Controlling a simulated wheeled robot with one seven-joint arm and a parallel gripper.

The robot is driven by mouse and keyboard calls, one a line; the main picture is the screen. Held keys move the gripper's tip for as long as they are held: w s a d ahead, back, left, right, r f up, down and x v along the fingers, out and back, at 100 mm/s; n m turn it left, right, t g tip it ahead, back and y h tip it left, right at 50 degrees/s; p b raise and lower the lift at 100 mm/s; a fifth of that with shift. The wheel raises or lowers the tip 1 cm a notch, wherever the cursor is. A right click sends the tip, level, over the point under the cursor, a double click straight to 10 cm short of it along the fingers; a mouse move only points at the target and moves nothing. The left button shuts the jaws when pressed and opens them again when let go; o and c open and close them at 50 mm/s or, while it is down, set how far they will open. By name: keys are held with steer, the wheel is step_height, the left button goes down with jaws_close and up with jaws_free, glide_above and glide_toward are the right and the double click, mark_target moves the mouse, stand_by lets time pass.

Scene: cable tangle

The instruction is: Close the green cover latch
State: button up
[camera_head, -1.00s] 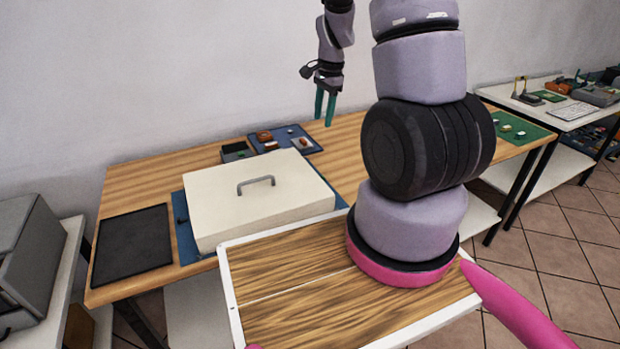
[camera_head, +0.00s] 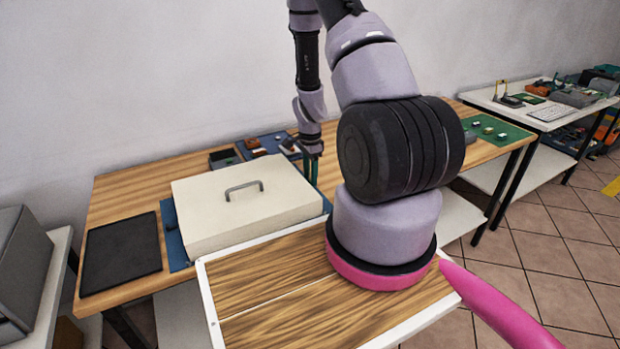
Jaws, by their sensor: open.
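A cream box cover (camera_head: 250,208) with a grey handle (camera_head: 244,187) lies on a blue mat (camera_head: 172,232) on the wooden table. My gripper (camera_head: 312,172) points down just beyond the right edge of the cover. Its teal fingers are partly hidden by my arm, and nothing shows between them. I cannot tell whether they touch the cover or the mat.
A black pad (camera_head: 121,252) lies at the table's left. Small parts sit on a blue tray (camera_head: 262,146) behind the cover, beside a dark box (camera_head: 223,158). A green mat (camera_head: 490,129) lies at the right end. A side table (camera_head: 540,115) with equipment stands further right.

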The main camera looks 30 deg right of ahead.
steer(key=shift+f, duration=0.6)
jaws_close()
stand_by(1.1)
